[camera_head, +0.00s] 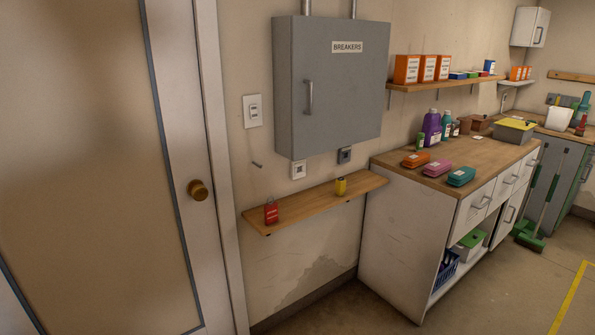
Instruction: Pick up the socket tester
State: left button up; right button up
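A small yellow object (341,187) with a dark mark stands towards the right end of the narrow wooden wall shelf (305,205). It may be the socket tester, but it is too small to be sure. A red object (271,212) with a loop on top, like a padlock or tag, stands near the shelf's left end. A white socket (298,170) and a grey socket (344,155) are on the wall above the shelf. Neither of my grippers shows.
The grey breaker box (333,105) hangs above the shelf. A closed door (95,150) fills the left. A counter (455,160) on the right bears orange, pink and teal cases, bottles and bins. A broom (545,205) leans beyond it. Some floor before the cabinet is clear.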

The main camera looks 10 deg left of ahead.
aim_at(340, 185)
jog(key=i, duration=1.15)
